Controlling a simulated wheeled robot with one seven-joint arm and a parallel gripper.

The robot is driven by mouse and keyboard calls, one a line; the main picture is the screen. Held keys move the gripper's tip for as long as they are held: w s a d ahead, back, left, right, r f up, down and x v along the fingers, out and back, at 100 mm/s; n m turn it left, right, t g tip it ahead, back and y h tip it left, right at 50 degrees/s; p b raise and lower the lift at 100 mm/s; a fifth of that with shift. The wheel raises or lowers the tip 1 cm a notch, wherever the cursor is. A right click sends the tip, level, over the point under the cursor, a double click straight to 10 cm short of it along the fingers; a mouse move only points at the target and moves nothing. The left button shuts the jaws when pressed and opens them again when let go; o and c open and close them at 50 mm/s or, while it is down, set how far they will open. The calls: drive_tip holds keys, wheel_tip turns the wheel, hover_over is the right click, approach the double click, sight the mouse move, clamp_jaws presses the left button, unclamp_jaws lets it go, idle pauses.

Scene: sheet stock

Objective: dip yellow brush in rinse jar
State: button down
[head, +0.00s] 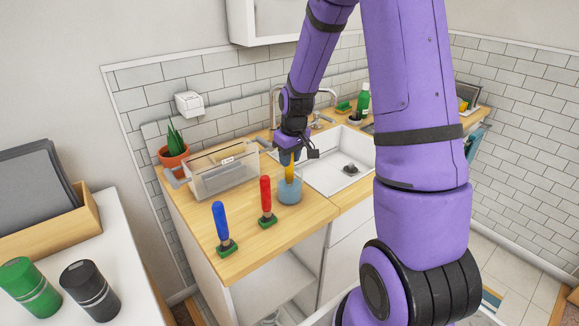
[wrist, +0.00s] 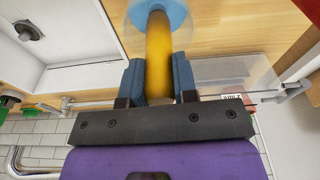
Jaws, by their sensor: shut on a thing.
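My gripper (head: 289,155) is shut on the yellow brush (head: 289,170), which hangs upright with its lower end down in the rinse jar (head: 289,190). The jar is a pale blue, see-through vessel on the wooden counter, left of the sink. In the wrist view the yellow brush (wrist: 159,55) is between the two blue finger pads of my gripper (wrist: 159,80), and the blue rinse jar (wrist: 178,10) shows around its far end. I cannot tell whether the brush touches the jar's bottom.
A red brush (head: 266,197) and a blue brush (head: 221,225) stand in green bases left of the jar. A clear bin (head: 222,175) and a potted plant (head: 173,152) are behind. The white sink (head: 338,165) lies right.

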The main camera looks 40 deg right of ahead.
idle(0.3)
wheel_tip(320, 180, up, 13)
drive_tip(key=shift+r, duration=0.2)
idle(1.7)
idle(0.4)
